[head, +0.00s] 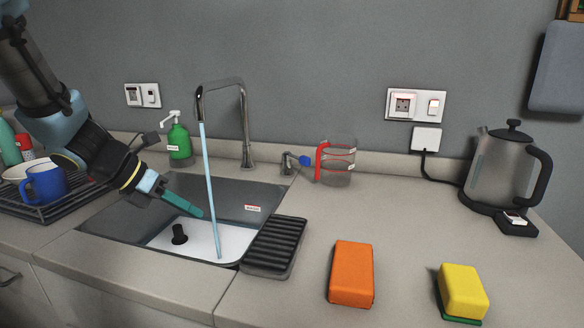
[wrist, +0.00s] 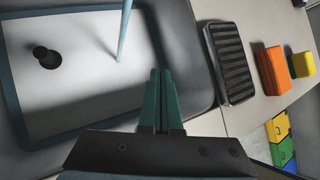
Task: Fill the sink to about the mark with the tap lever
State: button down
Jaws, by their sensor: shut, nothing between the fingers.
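The sink (head: 115,218) is set in the counter, with pale water or a pale bottom showing inside; I cannot tell its depth. A blue-white stream (head: 209,190) runs from the tall chrome tap (head: 243,120) into it; the stream also shows in the wrist view (wrist: 124,30). The tap lever (head: 304,160), with a blue tip, stands right of the tap. A small label with red print (head: 253,208), perhaps the mark, is on the sink's back right wall. A black plug (head: 179,234) shows in the sink. My gripper (head: 200,214) is shut and empty over the sink, left of the stream, away from the lever.
A ridged black tray (head: 273,247) lies at the sink's right edge. A measuring jug (head: 338,163) stands just right of the lever. A green soap bottle (head: 179,142) is behind the sink. Orange (head: 351,274) and yellow (head: 463,291) sponges and a kettle (head: 502,172) are further right.

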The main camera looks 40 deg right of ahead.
jog(key=d+r+n+h+b, duration=0.1)
jog(key=d+r+n+h, duration=0.15)
jog(key=d+n, duration=0.55)
jog(key=n+t+h+b, duration=0.1)
jog(key=n+h, duration=0.3)
jog(key=n, duration=0.2)
send_near(303, 160)
jog(key=shift+y, duration=0.25)
jog(key=x, duration=0.1)
jog(key=p+x, duration=0.1)
jog(key=x, duration=0.1)
jog(key=p+x, duration=0.1)
jog(key=x, duration=0.1)
jog(key=shift+w+a+f, duration=0.1)
jog(key=shift+w+f, duration=0.15)
jog(key=shift+f, duration=0.05)
jog(key=shift+d+p, duration=0.45)
jog(key=shift+d, duration=0.4)
jog(key=shift+s+d+f, duration=0.1)
jog(key=shift+s+d, duration=0.1)
jog(key=shift+d, duration=0.75)
